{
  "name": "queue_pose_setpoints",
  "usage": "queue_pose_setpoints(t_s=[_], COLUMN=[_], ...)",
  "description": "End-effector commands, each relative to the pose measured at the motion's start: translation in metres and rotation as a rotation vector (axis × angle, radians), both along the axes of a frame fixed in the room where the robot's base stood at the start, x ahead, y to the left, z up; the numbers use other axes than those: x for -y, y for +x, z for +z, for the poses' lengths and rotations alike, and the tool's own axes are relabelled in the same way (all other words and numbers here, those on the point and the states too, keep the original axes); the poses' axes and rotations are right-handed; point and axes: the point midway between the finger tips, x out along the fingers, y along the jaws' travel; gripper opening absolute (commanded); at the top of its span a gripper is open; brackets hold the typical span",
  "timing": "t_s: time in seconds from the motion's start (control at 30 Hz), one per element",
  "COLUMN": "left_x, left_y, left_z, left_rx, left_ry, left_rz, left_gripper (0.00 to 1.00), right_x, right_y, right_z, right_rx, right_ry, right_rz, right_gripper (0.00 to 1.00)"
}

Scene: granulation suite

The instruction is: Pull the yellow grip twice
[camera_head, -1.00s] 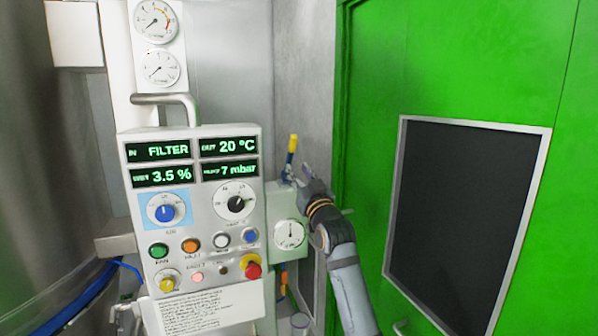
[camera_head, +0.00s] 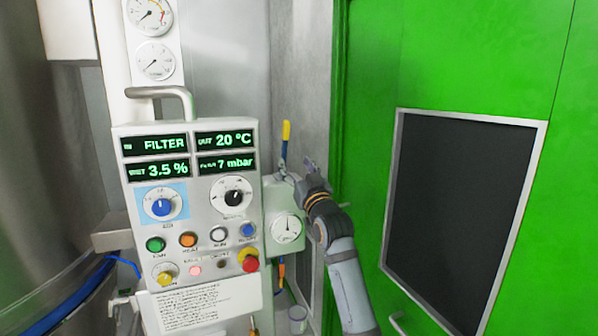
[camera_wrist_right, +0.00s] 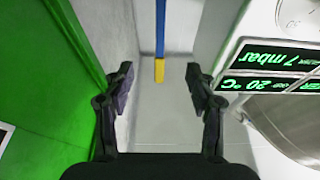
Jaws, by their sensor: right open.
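The yellow grip (camera_head: 286,131) tops a thin blue lever (camera_head: 283,153), which stands nearly upright behind the box with the round gauge, right of the control panel. In the right wrist view the yellow grip (camera_wrist_right: 159,70) is the lever's near end, and the blue shaft (camera_wrist_right: 160,28) runs away from it. My right gripper (camera_head: 314,166) is just right of the lever and lower than the grip, apart from it. In the wrist view my right gripper (camera_wrist_right: 160,84) has its fingers wide apart with nothing between them; the grip lies ahead of the gap. My left gripper is not in view.
The control panel (camera_head: 190,225) with displays and knobs stands left of the lever. A gauge box (camera_head: 286,229) is below it. A green wall (camera_head: 480,60) with a dark framed window (camera_head: 455,210) closes the right side. A large steel vessel (camera_head: 45,190) is at far left.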

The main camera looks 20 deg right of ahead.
Motion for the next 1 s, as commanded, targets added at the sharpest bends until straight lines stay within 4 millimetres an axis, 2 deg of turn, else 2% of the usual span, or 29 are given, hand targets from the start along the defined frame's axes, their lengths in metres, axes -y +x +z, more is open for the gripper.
queue_pose_setpoints(t_s=[0.4,0.6,1.0], left_x=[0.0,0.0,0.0], left_y=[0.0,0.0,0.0], left_z=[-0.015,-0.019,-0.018], left_rx=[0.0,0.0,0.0], left_ry=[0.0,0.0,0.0], left_rz=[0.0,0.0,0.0], left_gripper=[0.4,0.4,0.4], right_x=[0.002,0.003,0.003], right_y=[-0.056,-0.077,-0.08], right_z=[-0.023,-0.029,-0.029], right_rx=[0.0,0.0,-0.001], right_ry=[-0.002,-0.001,-0.001], right_rz=[-0.001,0.0,0.0], right_gripper=[0.57,0.57,0.57])
